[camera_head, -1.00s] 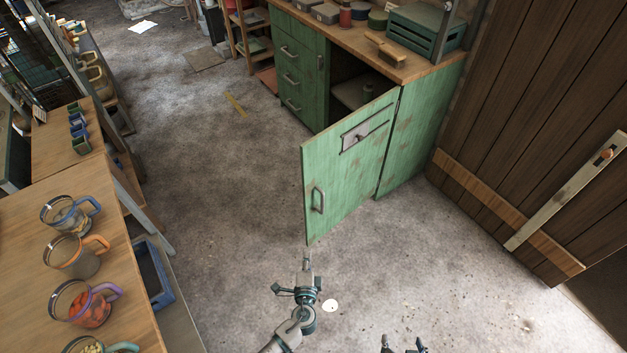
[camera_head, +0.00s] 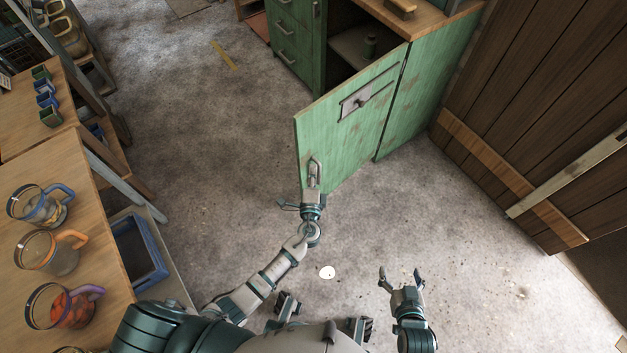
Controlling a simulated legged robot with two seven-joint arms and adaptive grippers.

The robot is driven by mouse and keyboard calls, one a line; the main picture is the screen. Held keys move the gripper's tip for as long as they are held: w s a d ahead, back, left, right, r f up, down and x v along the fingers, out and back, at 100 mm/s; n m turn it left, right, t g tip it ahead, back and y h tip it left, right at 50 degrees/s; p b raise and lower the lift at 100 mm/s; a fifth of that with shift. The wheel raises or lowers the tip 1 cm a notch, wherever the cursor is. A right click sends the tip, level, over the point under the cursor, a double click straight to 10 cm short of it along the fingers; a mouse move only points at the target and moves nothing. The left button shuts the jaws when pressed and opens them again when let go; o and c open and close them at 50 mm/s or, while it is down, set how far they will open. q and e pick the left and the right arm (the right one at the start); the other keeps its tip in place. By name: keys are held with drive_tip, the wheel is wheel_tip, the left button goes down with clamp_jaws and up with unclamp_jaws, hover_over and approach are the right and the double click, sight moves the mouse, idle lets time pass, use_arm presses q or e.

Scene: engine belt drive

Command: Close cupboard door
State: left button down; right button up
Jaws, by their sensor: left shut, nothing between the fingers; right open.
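The green cupboard door (camera_head: 345,130) stands wide open, swung out from the green cupboard (camera_head: 425,90) on its right-hand hinge side. It has a metal latch plate near its top and a metal handle (camera_head: 314,172) low at its free left edge. My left gripper (camera_head: 313,192) is shut at the door's lower free edge, in front of the handle. Its fingertips overlap the handle in view, and I cannot tell whether they touch it. My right gripper (camera_head: 401,273) is open and empty above the floor, right of the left arm.
A brown plank door (camera_head: 535,90) stands at right.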

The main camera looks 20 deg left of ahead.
sight(306, 145)
use_arm(q)
drive_tip(key=w+a, duration=0.4)
drive_tip(key=shift+w+f, duration=0.1)
drive_tip(key=shift+w, duration=0.3)
drive_tip(key=shift+w+a, duration=0.15)
drive_tip(key=shift+w, duration=0.15)
